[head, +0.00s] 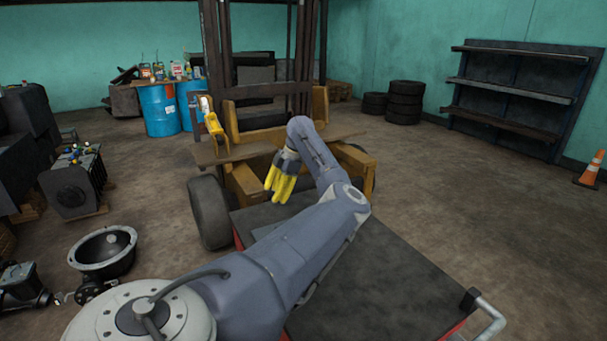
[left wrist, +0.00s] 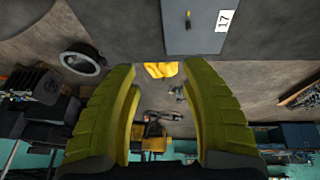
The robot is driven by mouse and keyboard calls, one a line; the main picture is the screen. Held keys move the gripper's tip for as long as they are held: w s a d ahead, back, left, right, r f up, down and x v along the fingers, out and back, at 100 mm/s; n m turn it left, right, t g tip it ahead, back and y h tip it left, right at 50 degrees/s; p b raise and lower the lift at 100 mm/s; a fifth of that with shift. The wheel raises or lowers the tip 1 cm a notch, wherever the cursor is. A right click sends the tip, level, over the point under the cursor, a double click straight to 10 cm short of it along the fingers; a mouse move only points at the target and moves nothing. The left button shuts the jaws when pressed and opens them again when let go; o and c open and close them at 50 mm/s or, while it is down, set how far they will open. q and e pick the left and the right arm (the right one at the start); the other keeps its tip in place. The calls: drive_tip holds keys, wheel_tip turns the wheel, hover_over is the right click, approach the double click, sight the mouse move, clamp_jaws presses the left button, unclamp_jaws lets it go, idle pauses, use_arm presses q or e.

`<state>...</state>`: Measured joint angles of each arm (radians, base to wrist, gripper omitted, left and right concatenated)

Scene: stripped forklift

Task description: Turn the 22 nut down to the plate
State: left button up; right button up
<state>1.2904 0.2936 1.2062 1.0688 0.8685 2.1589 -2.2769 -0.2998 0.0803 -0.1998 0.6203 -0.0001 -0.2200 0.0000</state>
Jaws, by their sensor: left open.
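My left gripper (head: 279,188) hangs above the far part of the dark cart top, fingers pointing down; its two yellow fingers stand apart with nothing between them in the left wrist view (left wrist: 161,78). A grey plate (left wrist: 200,40) with a white label reading 17 (left wrist: 224,20) shows at the top of the left wrist view, beyond the fingertips. A small dark upright piece (left wrist: 187,20) is on that plate; I cannot tell whether it bears a nut. I see no label reading 22. My arm hides part of the cart top. My right gripper is not in view.
The cart (head: 400,270) has a dark top, red edges and a handle (head: 488,313). The stripped forklift (head: 305,60) stands just beyond it. Blue drums (head: 160,110), tyres (head: 404,103) and a shelf (head: 515,95) stand farther back. The cart's right half is clear.

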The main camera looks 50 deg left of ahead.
use_arm(q)
drive_tip(key=w+d+r+m+t+h, duration=0.2)
drive_tip(key=w+d+r+t, duration=0.3)
drive_tip(key=w, duration=0.5)
drive_tip(key=shift+g, duration=0.3)
drive_tip(key=f, duration=1.5)
drive_tip(key=shift+d+f, duration=0.3)
drive_tip(key=shift+f, duration=0.1)
drive_tip(key=shift+c, duration=0.2)
clamp_jaws()
drive_tip(key=shift+m, duration=0.3)
